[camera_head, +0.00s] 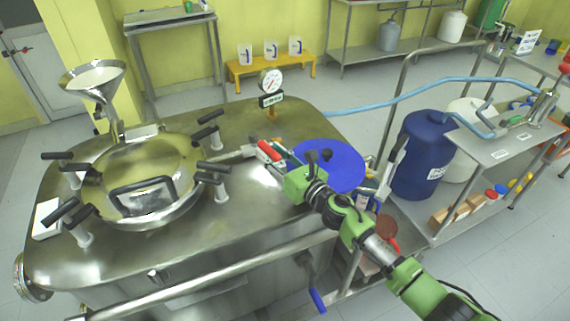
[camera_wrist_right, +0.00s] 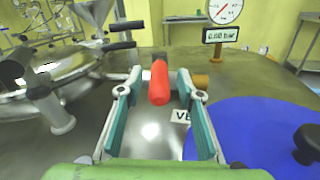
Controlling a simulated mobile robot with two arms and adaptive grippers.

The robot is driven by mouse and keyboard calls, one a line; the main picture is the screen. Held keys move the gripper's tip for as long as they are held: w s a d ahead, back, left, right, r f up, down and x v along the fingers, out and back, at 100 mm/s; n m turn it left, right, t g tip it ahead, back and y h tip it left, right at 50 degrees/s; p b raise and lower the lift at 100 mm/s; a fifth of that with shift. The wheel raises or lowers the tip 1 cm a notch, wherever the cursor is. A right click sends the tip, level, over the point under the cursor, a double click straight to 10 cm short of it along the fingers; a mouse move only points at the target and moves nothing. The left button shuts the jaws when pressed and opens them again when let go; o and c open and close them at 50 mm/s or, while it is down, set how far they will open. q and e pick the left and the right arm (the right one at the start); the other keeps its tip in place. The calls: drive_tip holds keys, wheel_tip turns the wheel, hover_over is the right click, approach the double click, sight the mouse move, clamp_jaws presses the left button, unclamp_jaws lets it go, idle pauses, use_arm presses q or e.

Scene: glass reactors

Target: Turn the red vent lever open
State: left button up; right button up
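The red vent lever (camera_head: 268,150) stands on the steel reactor lid, left of the round blue cover. In the right wrist view the red lever (camera_wrist_right: 159,84) has a black end pointing up and away, and it lies between my two fingers. My right gripper (camera_wrist_right: 160,92) is open, with its teal finger pads apart on either side of the lever and a gap showing on both sides. In the head view the right gripper (camera_head: 272,162) reaches in from the lower right, and its fingers are partly hidden. A white label is partly hidden behind the right finger. My left gripper is not in view.
A pressure gauge (camera_head: 270,82) stands behind the lever. The blue cover (camera_head: 335,163) is just right of the gripper. The round hatch (camera_head: 142,178) with black-handled clamps is to the left, with a steel funnel (camera_head: 92,78) behind. A blue drum (camera_head: 420,155) stands right.

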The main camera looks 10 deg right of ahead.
drive_tip(key=v, duration=1)
drive_tip(key=shift+s+d, duration=0.15)
drive_tip(key=shift+s, duration=0.2)
